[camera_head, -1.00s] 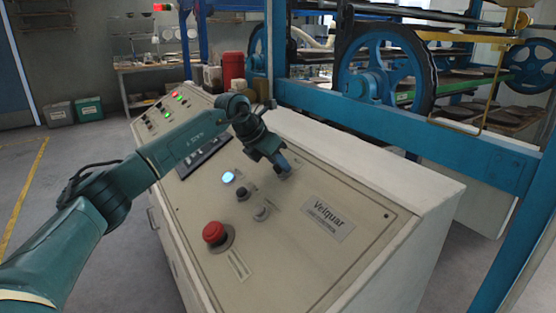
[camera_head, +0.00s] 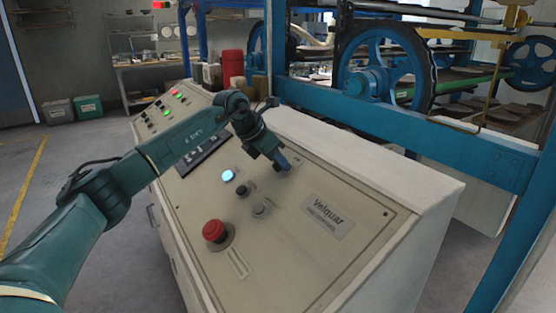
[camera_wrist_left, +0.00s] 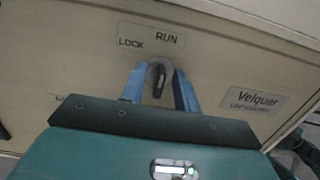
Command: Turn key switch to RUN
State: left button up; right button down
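The key switch (camera_wrist_left: 158,79) shows in the left wrist view as a dark lever on a round grey base, on the beige panel. Its upper end leans slightly right and sits below the word RUN on the LOCK/RUN label (camera_wrist_left: 151,39). My left gripper (camera_wrist_left: 160,84) has its two blue fingers apart, one on each side of the switch. A gap shows between the fingers and the lever. In the head view my left gripper (camera_head: 282,164) is low over the panel's upper part and hides the switch. My right gripper is not in view.
The sloped control panel (camera_head: 330,265) carries a red mushroom button (camera_head: 214,231), a lit blue-white button (camera_head: 228,175), a black knob (camera_head: 242,190) and a grey knob (camera_head: 261,210) near the gripper. A blue machine frame (camera_head: 420,140) stands behind the panel.

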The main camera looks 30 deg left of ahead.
pick_arm(q)
jog(key=b+v, duration=0.1)
jog(key=v, duration=1.2)
jog(key=shift+a, duration=0.15)
